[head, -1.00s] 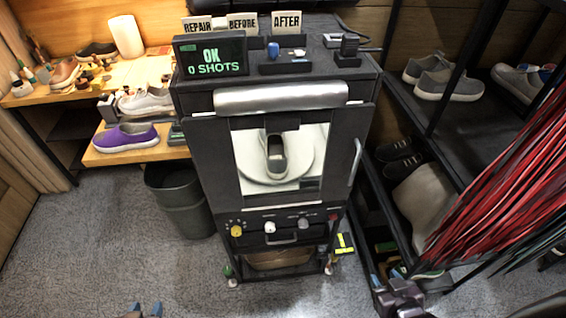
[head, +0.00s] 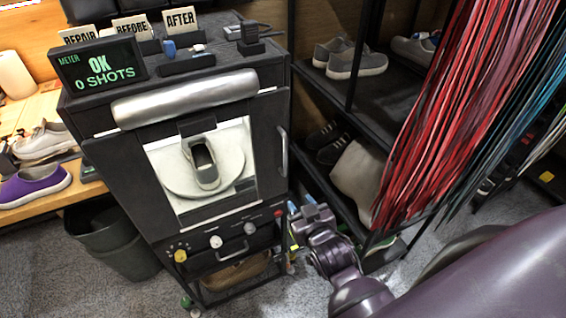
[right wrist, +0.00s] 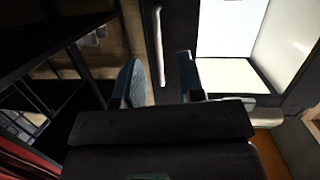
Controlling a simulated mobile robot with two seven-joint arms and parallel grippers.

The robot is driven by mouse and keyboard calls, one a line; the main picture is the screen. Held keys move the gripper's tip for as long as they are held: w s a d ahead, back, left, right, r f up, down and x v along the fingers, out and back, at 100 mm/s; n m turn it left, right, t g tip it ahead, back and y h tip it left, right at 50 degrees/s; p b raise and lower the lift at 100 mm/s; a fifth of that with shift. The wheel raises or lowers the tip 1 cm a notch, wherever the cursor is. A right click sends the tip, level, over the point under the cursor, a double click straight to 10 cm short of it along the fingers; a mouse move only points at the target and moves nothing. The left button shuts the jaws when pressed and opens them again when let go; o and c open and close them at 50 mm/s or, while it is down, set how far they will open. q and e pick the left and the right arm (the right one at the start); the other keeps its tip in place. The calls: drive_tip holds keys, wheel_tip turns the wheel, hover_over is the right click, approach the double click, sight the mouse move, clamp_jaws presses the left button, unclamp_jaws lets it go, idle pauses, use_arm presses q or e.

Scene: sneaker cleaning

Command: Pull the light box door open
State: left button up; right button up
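The light box (head: 180,130) is a dark cabinet with a glass-fronted door (head: 160,218) that is closed. A grey shoe (head: 203,163) stands behind the glass on a white turntable (head: 172,174). A pale vertical handle (head: 283,152) is on the door's right edge. My right gripper (head: 301,203) is low and to the right of the handle, apart from it. In the right wrist view the right gripper (right wrist: 160,78) is open and empty. The handle (right wrist: 159,45) shows ahead, in line with the gap between its fingers. My left gripper is out of view.
A control panel with knobs (head: 216,241) is below the door. A shoe rack (head: 335,95) and hanging red laces (head: 430,120) stand close on the right. A bin (head: 110,240) is at left. A meter display (head: 98,68) sits on top.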

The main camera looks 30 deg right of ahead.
drive_tip(key=m+t+h, duration=0.1)
drive_tip(key=t+h, duration=0.1)
approach(286, 156)
drive_tip(key=shift+m, duration=0.5)
drive_tip(key=x, duration=1)
drive_tip(key=shift+w, duration=0.3)
drive_tip(key=shift+c, duration=0.4)
clamp_jaws()
